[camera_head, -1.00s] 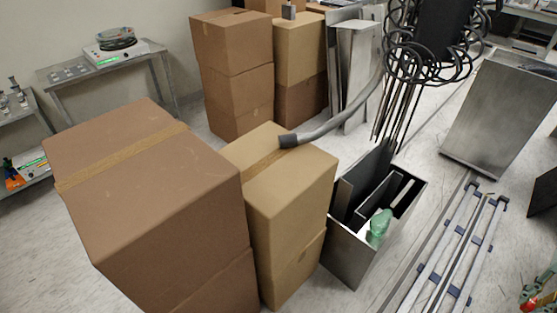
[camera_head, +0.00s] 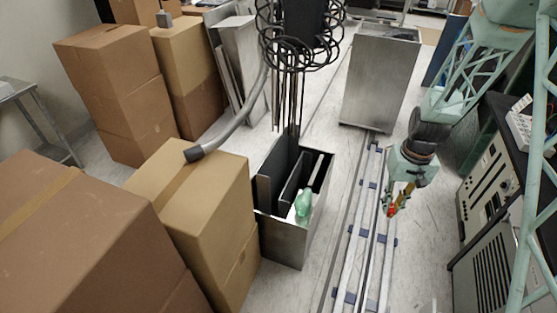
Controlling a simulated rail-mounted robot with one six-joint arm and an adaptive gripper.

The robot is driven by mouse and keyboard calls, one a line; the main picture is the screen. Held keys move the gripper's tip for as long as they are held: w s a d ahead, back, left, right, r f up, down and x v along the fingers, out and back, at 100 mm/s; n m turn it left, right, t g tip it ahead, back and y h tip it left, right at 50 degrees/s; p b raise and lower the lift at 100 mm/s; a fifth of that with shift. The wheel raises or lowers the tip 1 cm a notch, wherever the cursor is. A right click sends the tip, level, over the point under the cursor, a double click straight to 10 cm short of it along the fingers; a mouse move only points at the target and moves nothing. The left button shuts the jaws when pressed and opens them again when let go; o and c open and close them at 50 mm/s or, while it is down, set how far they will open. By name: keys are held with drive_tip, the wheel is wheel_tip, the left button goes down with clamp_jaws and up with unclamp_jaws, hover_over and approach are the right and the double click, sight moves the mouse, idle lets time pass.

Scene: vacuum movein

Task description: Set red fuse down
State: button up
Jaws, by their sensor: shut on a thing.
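The red fuse (camera_head: 392,210) is a small red piece held between the fingertips of my gripper (camera_head: 391,207). My gripper is shut on it and hangs above the floor rails on the right side of the view. Much of the fuse is hidden by the fingers, and its exact shape is too small to tell.
Cardboard boxes (camera_head: 195,215) stand at left and centre. An open grey metal bin (camera_head: 289,241) holds a green object (camera_head: 303,203). Rails (camera_head: 352,245) run along the floor to a metal cabinet (camera_head: 379,80). An equipment rack (camera_head: 489,190) stands at right.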

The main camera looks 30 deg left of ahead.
drive_tip(key=s+a+r+n+p, duration=0.2)
drive_tip(key=s+a+n, duration=0.15)
drive_tip(key=a, duration=0.65)
drive_tip(key=s+a+r+n+p, duration=0.2)
drive_tip(key=s+a, duration=0.2)
drive_tip(key=a, duration=0.5)
drive_tip(key=s+a+r+n+p, duration=0.2)
drive_tip(key=s+a, duration=0.2)
drive_tip(key=a, duration=0.6)
drive_tip(key=s+a+r+n+p, duration=0.2)
drive_tip(key=s+a, duration=0.5)
drive_tip(key=s+a+r+n+p, duration=0.2)
drive_tip(key=s+a+n, duration=0.1)
drive_tip(key=s+a, duration=0.4)
drive_tip(key=s+a+r+n+p, duration=0.1)
drive_tip(key=s+a+r+n, duration=0.1)
drive_tip(key=s+a, duration=0.5)
drive_tip(key=shift+s+a+r+n+p, duration=0.15)
drive_tip(key=shift+s+n+p, duration=0.25)
drive_tip(key=shift+s, duration=0.8)
drive_tip(key=p, duration=0.2)
hover_over(195, 183)
drive_tip(key=shift+w+a+f, duration=0.1)
drive_tip(key=shift+f, duration=0.7)
drive_tip(key=shift+f, duration=0.1)
drive_tip(key=shift+f, duration=1.65)
drive_tip(key=shift+f, duration=0.15)
